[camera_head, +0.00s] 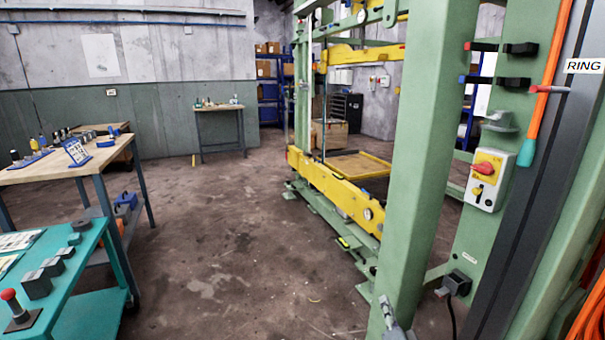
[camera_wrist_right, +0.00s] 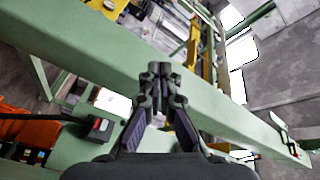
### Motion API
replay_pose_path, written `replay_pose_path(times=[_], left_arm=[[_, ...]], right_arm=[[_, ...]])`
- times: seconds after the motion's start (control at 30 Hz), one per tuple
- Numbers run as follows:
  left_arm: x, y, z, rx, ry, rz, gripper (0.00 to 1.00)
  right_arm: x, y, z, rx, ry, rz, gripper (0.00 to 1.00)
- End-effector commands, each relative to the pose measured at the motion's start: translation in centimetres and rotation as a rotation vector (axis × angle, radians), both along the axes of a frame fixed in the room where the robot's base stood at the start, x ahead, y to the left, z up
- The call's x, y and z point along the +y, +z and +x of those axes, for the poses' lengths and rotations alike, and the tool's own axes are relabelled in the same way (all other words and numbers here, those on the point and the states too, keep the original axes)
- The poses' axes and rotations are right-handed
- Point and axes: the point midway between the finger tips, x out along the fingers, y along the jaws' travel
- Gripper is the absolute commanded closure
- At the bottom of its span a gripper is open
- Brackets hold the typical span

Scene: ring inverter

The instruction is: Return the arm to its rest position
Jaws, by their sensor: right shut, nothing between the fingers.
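My right gripper shows in the right wrist view (camera_wrist_right: 159,72), pointing away from the camera. Its dark fingers meet at the tips, with nothing between them. Behind it runs a green beam (camera_wrist_right: 230,110) of the frame. In the head view a small grey part of my right gripper (camera_head: 391,314) shows at the bottom edge, in front of the foot of the green post (camera_head: 420,130). I cannot tell whether it touches the post. Most of my right arm is hidden below the picture. My left gripper is not in view.
A control box with a red and yellow switch (camera_head: 485,180) sits on the green panel at right, near an orange-handled tool (camera_head: 528,150). A teal cart (camera_head: 75,290) and a wooden table (camera_head: 60,172) stand at left. The floor (camera_head: 230,250) between is clear.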

Motion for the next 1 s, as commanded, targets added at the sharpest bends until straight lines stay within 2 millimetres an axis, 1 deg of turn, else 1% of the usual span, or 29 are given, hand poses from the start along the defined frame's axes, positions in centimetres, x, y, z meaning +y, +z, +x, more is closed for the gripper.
replay_pose_path(times=[0.03,0.07,0.1,0.17,0.2,0.27,0.3,0.37,0.4,0.47,0.5,0.57,0.6,0.67,0.7,0.73,0.77,0.8,0.87,1.0], left_arm=[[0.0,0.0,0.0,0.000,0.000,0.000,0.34],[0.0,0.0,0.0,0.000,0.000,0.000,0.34],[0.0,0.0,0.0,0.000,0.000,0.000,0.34],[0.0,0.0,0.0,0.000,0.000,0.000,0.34],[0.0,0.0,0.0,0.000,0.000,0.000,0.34],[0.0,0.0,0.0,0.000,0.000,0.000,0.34],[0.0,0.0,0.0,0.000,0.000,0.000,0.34],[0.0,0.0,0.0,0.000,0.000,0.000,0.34],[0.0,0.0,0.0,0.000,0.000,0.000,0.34],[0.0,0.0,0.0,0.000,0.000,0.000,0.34],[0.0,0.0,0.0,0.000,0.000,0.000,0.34],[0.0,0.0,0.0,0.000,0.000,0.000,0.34],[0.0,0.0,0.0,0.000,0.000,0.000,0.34],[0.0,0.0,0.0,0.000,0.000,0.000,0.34],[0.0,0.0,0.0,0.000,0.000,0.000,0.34],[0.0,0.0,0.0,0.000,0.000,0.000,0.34],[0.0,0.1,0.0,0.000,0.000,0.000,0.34],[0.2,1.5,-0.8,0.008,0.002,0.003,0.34],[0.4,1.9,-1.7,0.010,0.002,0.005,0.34],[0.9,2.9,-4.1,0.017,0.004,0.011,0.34]], right_arm=[[0.9,-4.2,-1.3,0.115,0.049,-0.086,1.00],[1.4,-6.7,-2.2,0.186,0.083,-0.143,1.00],[1.9,-10.0,-3.6,0.278,0.126,-0.212,1.00],[2.4,-14.7,-6.2,0.416,0.191,-0.312,1.00],[2.5,-17.7,-8.2,0.507,0.235,-0.375,1.00],[2.4,-21.9,-11.5,0.641,0.301,-0.464,1.00],[2.2,-24.2,-13.7,0.723,0.342,-0.517,1.00],[1.8,-27.3,-17.1,0.839,0.400,-0.586,1.00],[1.4,-29.0,-19.2,0.909,0.434,-0.626,1.00],[0.8,-31.1,-22.3,1.004,0.484,-0.679,1.00],[0.4,-32.3,-24.2,1.063,0.514,-0.711,1.00],[-0.3,-33.9,-27.1,1.147,0.556,-0.755,1.00],[-0.8,-34.7,-28.9,1.200,0.583,-0.781,1.00],[-1.6,-35.8,-31.6,1.277,0.623,-0.819,1.00],[-2.1,-36.4,-33.4,1.328,0.649,-0.843,1.00],[-2.5,-36.8,-34.7,1.366,0.668,-0.858,1.00],[-2.9,-37.1,-36.0,1.403,0.687,-0.876,1.00],[-3.0,-35.4,-36.1,1.394,0.680,-0.871,1.00],[-3.1,-35.0,-36.8,1.395,0.678,-0.869,1.00],[-3.6,-34.0,-39.3,1.402,0.674,-0.870,1.00]])
